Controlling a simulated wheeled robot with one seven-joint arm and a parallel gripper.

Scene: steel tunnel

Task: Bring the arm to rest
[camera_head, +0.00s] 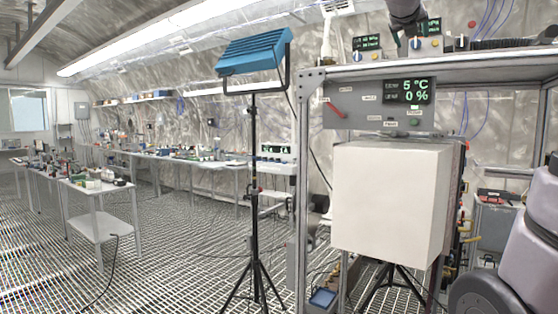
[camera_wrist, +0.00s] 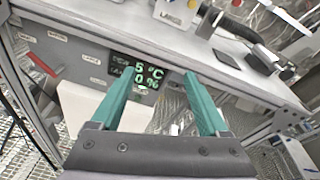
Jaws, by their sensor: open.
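My gripper (camera_wrist: 158,76) is in the wrist view, with two teal fingers spread apart. It is open and nothing shows between the fingers. The fingers point toward the grey control panel (camera_wrist: 75,55) with its green display (camera_wrist: 140,74), which reads 5 °C and 0 %. How close the fingertips are to the panel I cannot tell. In the head view, a dark end part of my arm (camera_head: 405,14) comes down from the top edge, above the frame's shelf. The fingers are hard to make out there.
A white box (camera_head: 390,200) sits under the control panel (camera_head: 345,115) inside a metal frame. Small instruments stand on its shelf (camera_head: 470,62). A blue lamp (camera_head: 254,54) on a black tripod stands left of it. Benches (camera_head: 95,190) line the left; grated floor between is open.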

